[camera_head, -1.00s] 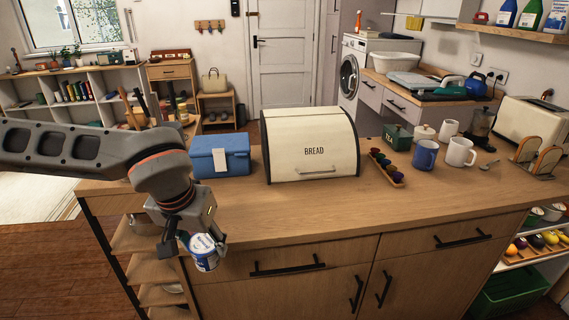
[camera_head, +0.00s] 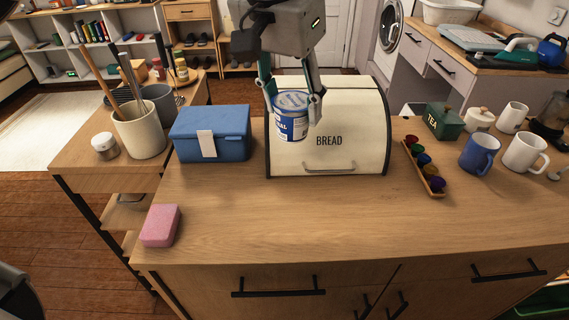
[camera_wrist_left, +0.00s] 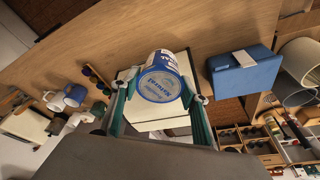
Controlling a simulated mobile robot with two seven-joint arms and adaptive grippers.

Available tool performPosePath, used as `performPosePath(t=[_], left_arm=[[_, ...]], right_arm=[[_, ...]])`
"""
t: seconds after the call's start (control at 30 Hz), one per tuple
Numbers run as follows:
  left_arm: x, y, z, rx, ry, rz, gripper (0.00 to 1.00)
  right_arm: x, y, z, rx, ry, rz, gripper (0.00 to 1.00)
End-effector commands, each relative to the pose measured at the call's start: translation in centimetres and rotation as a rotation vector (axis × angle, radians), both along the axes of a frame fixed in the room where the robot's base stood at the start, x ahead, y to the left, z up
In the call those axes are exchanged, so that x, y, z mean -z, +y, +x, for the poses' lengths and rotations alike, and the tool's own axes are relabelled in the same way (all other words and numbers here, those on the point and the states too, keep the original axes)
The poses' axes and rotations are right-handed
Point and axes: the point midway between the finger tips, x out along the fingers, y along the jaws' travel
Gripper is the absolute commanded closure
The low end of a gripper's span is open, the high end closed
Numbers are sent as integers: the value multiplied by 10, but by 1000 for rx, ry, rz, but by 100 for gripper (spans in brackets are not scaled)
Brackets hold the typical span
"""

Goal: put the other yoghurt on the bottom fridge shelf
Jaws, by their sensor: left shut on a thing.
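The yoghurt (camera_head: 291,121) is a small blue and white tub with a printed lid. My left gripper (camera_head: 292,103) is shut on it and holds it in front of the cream bread bin (camera_head: 345,145), above the wooden counter. In the left wrist view the yoghurt (camera_wrist_left: 160,82) sits between the two fingers of the left gripper (camera_wrist_left: 158,95), with its round lid facing the camera. No fridge or fridge shelf shows in these frames.
A blue box (camera_head: 210,135) stands left of the bread bin. A pink sponge (camera_head: 161,226) lies at the counter's front left. A coffee pod rack (camera_head: 437,184), a blue mug (camera_head: 479,153) and a white mug (camera_head: 526,152) stand to the right. The front middle of the counter is clear.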

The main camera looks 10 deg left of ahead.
Motion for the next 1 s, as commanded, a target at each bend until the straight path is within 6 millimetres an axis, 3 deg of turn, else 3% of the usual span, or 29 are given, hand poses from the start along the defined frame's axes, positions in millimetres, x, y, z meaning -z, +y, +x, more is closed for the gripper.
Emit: performPosePath(t=[0.33, 0.6, 1.0], left_arm=[[75, 0, -1, 3, 8, 1, 80], [135, -1, -2, 4, 6, 0, 80], [170, 0, -2, 2, 5, 0, 80]], right_arm=[[14, 1, -7, -2, 15, -1, 100], [12, 0, -3, -3, 4, -5, 100], [14, -2, -1, -2, 2, -10, 100]])
